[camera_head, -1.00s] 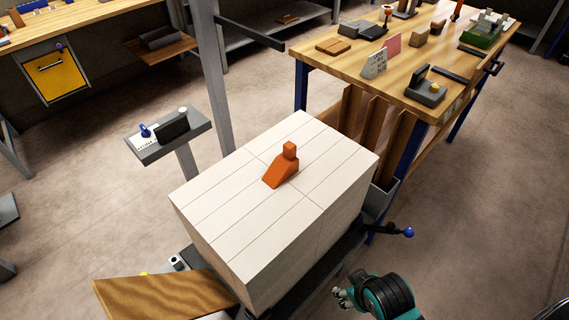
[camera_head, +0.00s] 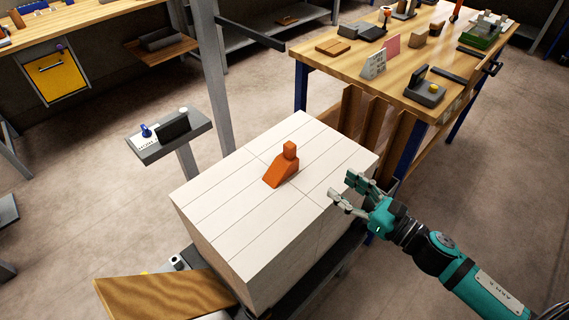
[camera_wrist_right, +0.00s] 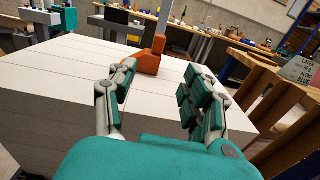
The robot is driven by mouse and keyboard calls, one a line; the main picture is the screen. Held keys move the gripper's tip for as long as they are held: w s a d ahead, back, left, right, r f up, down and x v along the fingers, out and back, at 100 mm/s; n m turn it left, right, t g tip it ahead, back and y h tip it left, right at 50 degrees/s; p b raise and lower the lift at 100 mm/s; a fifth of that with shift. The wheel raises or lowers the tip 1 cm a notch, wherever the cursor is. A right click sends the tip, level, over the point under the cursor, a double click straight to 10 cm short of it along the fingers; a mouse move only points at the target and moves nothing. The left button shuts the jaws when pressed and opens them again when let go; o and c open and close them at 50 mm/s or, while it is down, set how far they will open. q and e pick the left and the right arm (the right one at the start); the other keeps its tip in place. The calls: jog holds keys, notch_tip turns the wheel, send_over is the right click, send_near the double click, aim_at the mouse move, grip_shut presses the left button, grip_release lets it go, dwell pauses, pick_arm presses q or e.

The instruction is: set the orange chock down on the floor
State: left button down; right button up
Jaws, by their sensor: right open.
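The orange chock (camera_head: 281,168) is a wedge with an upright knob at one end. It rests on top of a white block-like stack (camera_head: 230,205). My right gripper (camera_head: 341,185) is open and empty at the right edge of the stack's top, to the right of the chock and apart from it. In the right wrist view the chock (camera_wrist_right: 148,58) shows ahead, beyond the open fingers (camera_wrist_right: 155,95), with its lower left part close behind the left finger. My left gripper is not in view.
A wooden workbench (camera_head: 430,60) with several items stands behind right, with upright brown slats (camera_head: 365,120) beside the stack. A grey pedestal shelf (camera_head: 170,137) stands left. A wooden board (camera_head: 165,295) lies front left. Bare floor (camera_head: 90,190) is open at left, and also at right (camera_head: 490,190).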

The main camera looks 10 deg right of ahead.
aim_at(294, 150)
jog(key=shift+n, duration=0.3)
jog(key=p+x, duration=0.3)
jog(key=x, duration=0.9)
jog(key=shift+a+r, duration=0.1)
jog(key=shift+a, duration=0.15)
jog(key=p+x, duration=0.1)
jog(key=x, duration=0.4)
jog(key=shift+w+r, duration=0.1)
jog(key=shift+r, duration=0.05)
grip_shut()
